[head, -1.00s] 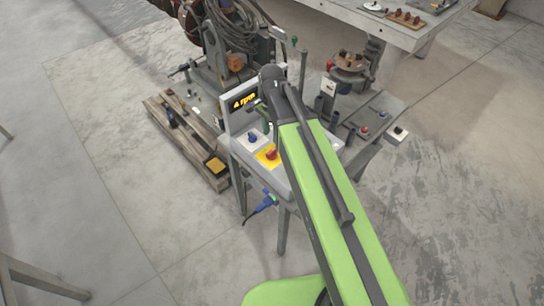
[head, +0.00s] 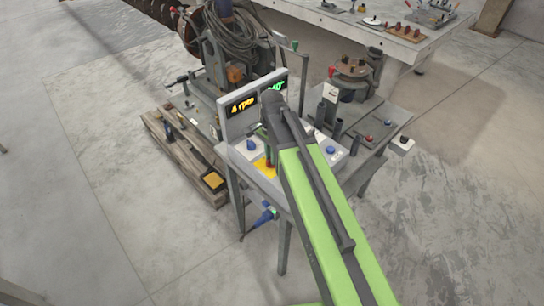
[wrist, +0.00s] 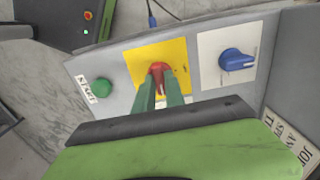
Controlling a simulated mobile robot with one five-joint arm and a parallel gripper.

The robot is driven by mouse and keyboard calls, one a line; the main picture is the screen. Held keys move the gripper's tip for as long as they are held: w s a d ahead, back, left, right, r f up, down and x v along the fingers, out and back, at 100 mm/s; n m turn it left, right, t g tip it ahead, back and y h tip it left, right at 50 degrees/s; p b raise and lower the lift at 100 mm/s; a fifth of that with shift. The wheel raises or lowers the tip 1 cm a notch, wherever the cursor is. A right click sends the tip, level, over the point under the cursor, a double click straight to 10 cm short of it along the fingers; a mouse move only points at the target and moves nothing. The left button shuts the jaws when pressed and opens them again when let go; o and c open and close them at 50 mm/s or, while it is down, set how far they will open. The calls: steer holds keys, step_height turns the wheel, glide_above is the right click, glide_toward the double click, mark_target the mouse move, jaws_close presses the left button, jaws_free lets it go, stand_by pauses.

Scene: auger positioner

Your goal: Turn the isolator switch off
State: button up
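The isolator switch is a red knob (wrist: 158,69) on a yellow plate (wrist: 175,51) in the sloping grey panel. In the wrist view my gripper (wrist: 160,80) has its two green fingers on either side of the red knob, with part of its handle between them. Whether the fingers press on it I cannot tell. In the head view the yellow plate (head: 263,168) shows beside my gripper (head: 269,153), which largely hides the knob.
A blue knob (wrist: 236,60) on a white plate is right of the switch in the wrist view, and a green START button (wrist: 101,87) is left. In the head view a lit display (head: 241,107) stands behind the panel. A pallet (head: 185,160) lies on the floor at left.

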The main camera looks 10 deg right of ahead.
jaws_close()
steer(key=shift+n, duration=0.3)
steer(key=n, duration=0.2)
steer(key=shift+n, duration=0.4)
steer(key=n, duration=1)
steer(key=shift+n, duration=2.2)
